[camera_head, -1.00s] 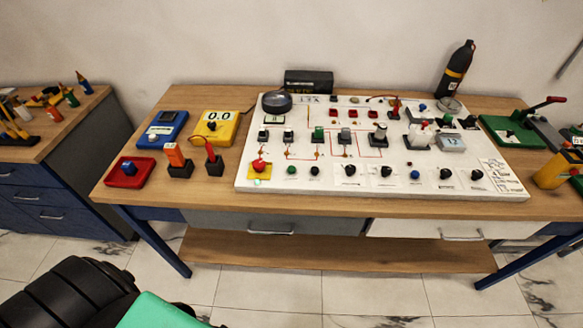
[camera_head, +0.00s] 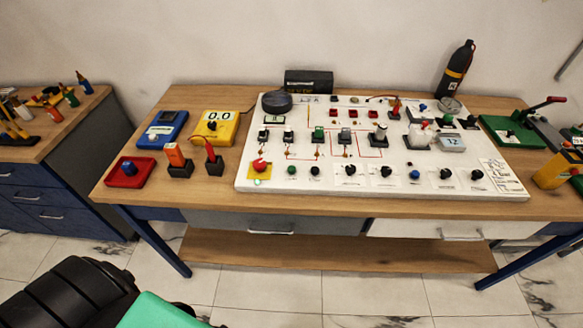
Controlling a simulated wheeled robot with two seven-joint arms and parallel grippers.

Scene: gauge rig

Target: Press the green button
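A small round green button (camera_head: 291,171) sits in the front row of the white board (camera_head: 400,185), between a red knob on a yellow plate (camera_head: 260,165) and a black knob (camera_head: 314,171). A taller green-topped part (camera_head: 319,133) stands farther back on the same board. Neither of my grippers shows in the head view, and nothing covers the front green button.
The board lies on a wooden table (camera_head: 222,190). Left of it are a red box with a blue knob (camera_head: 129,172), a yellow meter (camera_head: 215,127) and a blue meter (camera_head: 162,130). A black bottle (camera_head: 456,70) stands at the back right.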

